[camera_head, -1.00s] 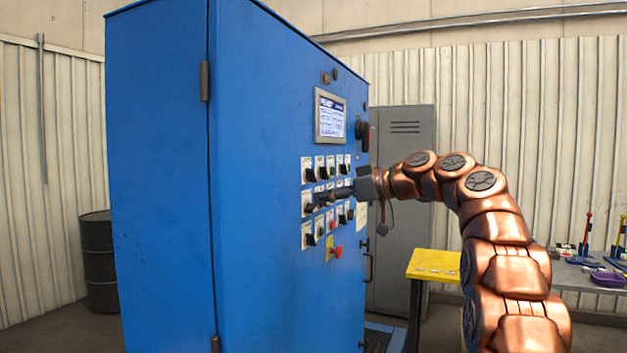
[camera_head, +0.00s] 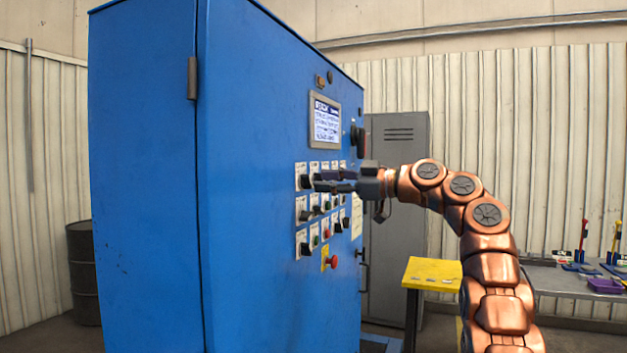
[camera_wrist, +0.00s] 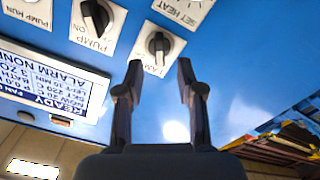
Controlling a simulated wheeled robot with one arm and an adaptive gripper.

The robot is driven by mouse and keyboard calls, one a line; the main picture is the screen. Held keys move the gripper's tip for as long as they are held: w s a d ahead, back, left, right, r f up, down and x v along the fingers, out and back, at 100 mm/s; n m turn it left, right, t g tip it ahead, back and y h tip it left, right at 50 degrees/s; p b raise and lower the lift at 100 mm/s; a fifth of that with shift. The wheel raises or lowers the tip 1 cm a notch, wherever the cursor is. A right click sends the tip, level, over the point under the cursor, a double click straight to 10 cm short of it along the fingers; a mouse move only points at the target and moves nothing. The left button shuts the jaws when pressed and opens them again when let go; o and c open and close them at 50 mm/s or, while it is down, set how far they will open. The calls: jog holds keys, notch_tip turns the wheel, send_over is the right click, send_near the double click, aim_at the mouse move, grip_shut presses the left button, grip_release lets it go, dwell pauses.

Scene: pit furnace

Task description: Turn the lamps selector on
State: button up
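The lamps selector (camera_wrist: 158,46) is a black knob on a white plate whose partly covered label seems to read LAMPS. In the wrist view it appears upside down, just beyond and between my fingertips. In the head view it appears to be the leftmost knob (camera_head: 303,177) of the top row on the blue cabinet (camera_head: 262,120). My gripper (camera_wrist: 160,66) is open and empty, its two dark fingers apart. It also shows in the head view (camera_head: 318,181), reaching from the right close to the panel. Whether a finger touches the knob cannot be told.
A pump selector (camera_wrist: 97,18) sits beside the lamps selector. A screen (camera_head: 325,121) is above the knobs, and a red button (camera_head: 330,262) is below them. A yellow-topped stand (camera_head: 432,272) and a grey locker (camera_head: 397,230) stand to the right.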

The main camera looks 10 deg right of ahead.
aim_at(306, 182)
jog(key=p+x, duration=0.1)
jog(key=x, duration=0.3)
grip_shut()
dwell(0.4)
